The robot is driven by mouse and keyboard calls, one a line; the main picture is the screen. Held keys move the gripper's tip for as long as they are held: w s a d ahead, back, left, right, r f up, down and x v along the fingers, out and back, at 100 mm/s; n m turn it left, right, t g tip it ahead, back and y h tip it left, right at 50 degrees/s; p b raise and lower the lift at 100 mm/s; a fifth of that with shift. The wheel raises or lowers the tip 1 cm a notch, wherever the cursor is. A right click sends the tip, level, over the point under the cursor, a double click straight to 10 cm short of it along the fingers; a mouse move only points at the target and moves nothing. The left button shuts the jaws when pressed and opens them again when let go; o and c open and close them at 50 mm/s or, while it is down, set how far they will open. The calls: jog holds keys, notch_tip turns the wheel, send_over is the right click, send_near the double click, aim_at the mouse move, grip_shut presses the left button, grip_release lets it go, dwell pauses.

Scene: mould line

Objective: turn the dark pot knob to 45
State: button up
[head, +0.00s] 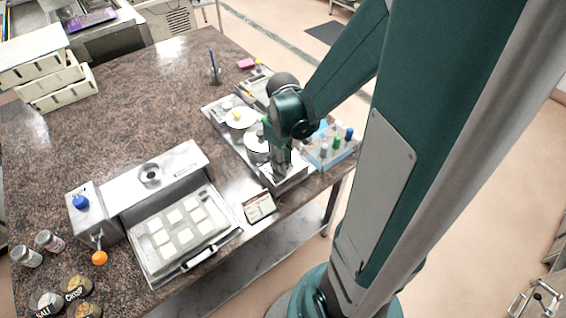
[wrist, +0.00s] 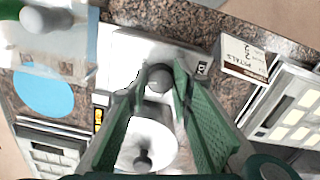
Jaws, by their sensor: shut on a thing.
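The dark pot knob (wrist: 158,78) is a round dark grey knob on the pale top of the metal warmer, in the wrist view. My gripper (wrist: 162,74) has its green fingers closed on both sides of it. In the head view my gripper (head: 281,172) comes down onto the near end of the warmer (head: 292,184) and hides the knob. Behind it are a lidded pot (head: 256,146) and a pot with pale yellow contents (head: 239,118). I cannot read the knob's setting.
A small card (head: 259,206) stands beside the warmer. A tray of pale squares (head: 143,258) lies left of it in a metal machine. A blue rack of coloured-capped bottles (head: 325,158) stands close on the right.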

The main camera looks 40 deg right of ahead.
jog(key=m+b, duration=0.1)
jog(key=m, duration=0.3)
jog(key=shift+f+m, duration=0.15)
jog(key=shift+m, duration=0.15)
jog(key=shift+m+b, duration=0.7)
jog(key=shift+m, duration=1.2)
jog(key=o, duration=0.9)
jog(key=shift+r, duration=0.25)
jog(key=shift+r, duration=5.85)
